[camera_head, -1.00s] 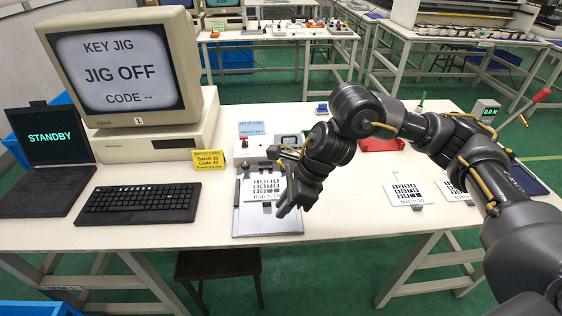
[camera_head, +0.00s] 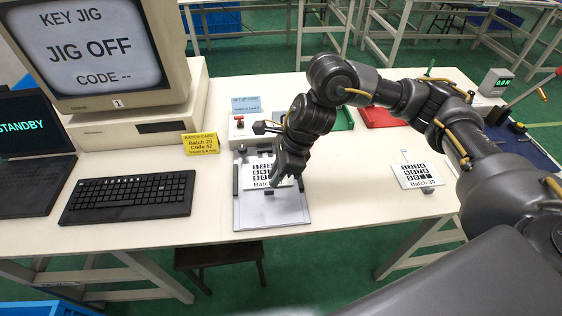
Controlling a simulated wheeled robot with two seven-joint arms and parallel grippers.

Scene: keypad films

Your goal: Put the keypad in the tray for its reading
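A white keypad film (camera_head: 256,171) with dark keys and a "Batch" label lies on the upper part of the grey metal jig (camera_head: 250,213). My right gripper (camera_head: 279,180) is over the film's right side, pointing down, and hides part of the film and its label number. The gap between its fingers does not show clearly, nor whether it touches the film. A green tray (camera_head: 344,118) and a red tray (camera_head: 383,117) stand behind my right arm, the green one partly hidden. The monitor (camera_head: 90,47) reads "KEY JIG, JIG OFF, CODE --". My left gripper is out of view.
Another keypad film (camera_head: 417,175) lies on the table to the right. A yellow batch card (camera_head: 201,143) reads "Batch 20, Code 42". A black keyboard (camera_head: 128,197) and a "STANDBY" laptop (camera_head: 30,130) are left. Bare table lies between jig and right film.

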